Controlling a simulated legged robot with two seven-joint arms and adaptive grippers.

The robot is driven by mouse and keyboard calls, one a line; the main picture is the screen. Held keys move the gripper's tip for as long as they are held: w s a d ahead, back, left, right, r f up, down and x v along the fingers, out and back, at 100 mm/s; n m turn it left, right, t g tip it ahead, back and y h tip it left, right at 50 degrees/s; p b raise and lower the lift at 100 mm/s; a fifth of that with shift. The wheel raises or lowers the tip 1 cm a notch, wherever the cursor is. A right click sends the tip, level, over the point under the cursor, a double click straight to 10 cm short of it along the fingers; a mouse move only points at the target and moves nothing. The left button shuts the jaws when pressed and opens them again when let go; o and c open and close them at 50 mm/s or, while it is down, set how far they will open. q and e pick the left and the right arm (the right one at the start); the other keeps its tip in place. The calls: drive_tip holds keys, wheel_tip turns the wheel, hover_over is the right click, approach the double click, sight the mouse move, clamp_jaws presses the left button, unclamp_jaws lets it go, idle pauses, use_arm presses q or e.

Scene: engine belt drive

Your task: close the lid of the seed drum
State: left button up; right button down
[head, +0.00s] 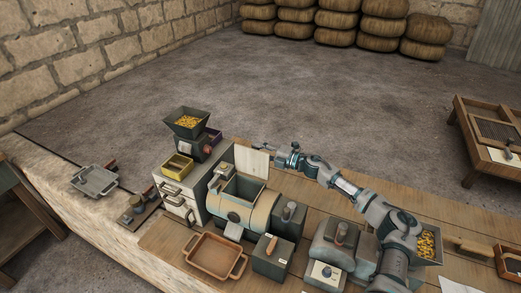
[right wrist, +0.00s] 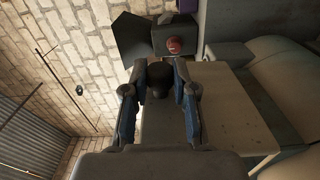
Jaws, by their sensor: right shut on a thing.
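The seed drum (head: 247,212) is a tan cylinder on the bench, with a square dark opening (head: 244,188) on top. Its lid (head: 250,161) is a pale flat panel standing upright behind the opening, so the drum is open. My right gripper (head: 266,147) reaches in from the right to the lid's upper edge. In the right wrist view the fingers (right wrist: 160,72) are closed around a dark round knob (right wrist: 158,84), beside the pale lid panel (right wrist: 225,105). My left gripper is in neither view.
A hopper (head: 187,122) with yellow grain stands behind left on a grey drawer cabinet (head: 178,197). A brown tray (head: 214,257) lies in front of the drum. Boxes with handles (head: 272,258) stand to its front right. Free floor lies behind the bench.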

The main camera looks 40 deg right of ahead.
sight(252, 159)
drive_tip(key=shift+s+a+f+n, duration=0.1)
drive_tip(key=shift+s+a+n, duration=0.2)
drive_tip(key=shift+a+n, duration=0.25)
drive_tip(key=shift+s+a+n, duration=0.25)
drive_tip(key=shift+a+n, duration=0.3)
drive_tip(key=shift+s+a+n, duration=0.3)
drive_tip(key=shift+a+n, duration=0.1)
drive_tip(key=shift+a, duration=0.2)
drive_tip(key=shift+s+a+p, duration=0.25)
drive_tip(key=shift+a+p, duration=0.05)
drive_tip(key=shift+a, duration=0.15)
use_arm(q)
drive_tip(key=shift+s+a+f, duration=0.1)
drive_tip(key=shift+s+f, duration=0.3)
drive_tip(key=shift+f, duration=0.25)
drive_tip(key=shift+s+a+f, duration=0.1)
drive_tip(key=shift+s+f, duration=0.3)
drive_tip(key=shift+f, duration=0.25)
use_arm(e)
drive_tip(key=shift+s+a, duration=0.25)
drive_tip(key=shift+a, duration=0.25)
drive_tip(key=c, duration=0.9)
unclamp_jaws()
drive_tip(key=shift+w+d, duration=0.1)
drive_tip(key=shift+d, duration=0.05)
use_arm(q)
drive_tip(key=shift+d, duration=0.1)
